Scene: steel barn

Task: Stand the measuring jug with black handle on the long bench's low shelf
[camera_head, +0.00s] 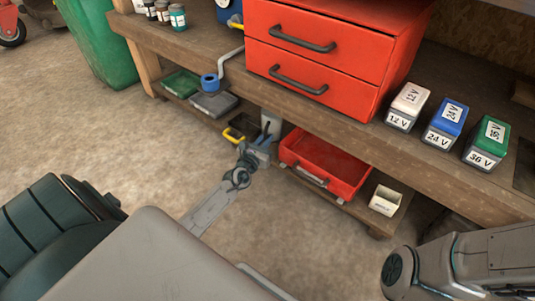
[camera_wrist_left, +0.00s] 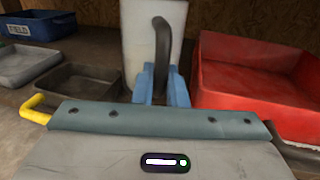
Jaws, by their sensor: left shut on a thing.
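The measuring jug (camera_head: 277,122) is pale, with a black handle, and stands roughly upright at the long bench's low shelf (camera_head: 238,116). In the left wrist view the jug (camera_wrist_left: 139,45) is straight ahead, its black handle towards me. My left gripper (camera_head: 264,140) reaches in from the front, shut on the handle; its blue fingers (camera_wrist_left: 160,88) sit either side of it. The jug's base is hidden behind the gripper, so I cannot tell whether it touches the shelf. My right gripper is not in view.
A red tray (camera_head: 340,184) lies right of the jug on the low shelf, with a small white box (camera_head: 385,200) beyond it. A yellow handle (camera_head: 233,134) and dark grey tray (camera_head: 214,104) are left. Red drawers (camera_head: 262,64) and labelled batteries stand on the benchtop above.

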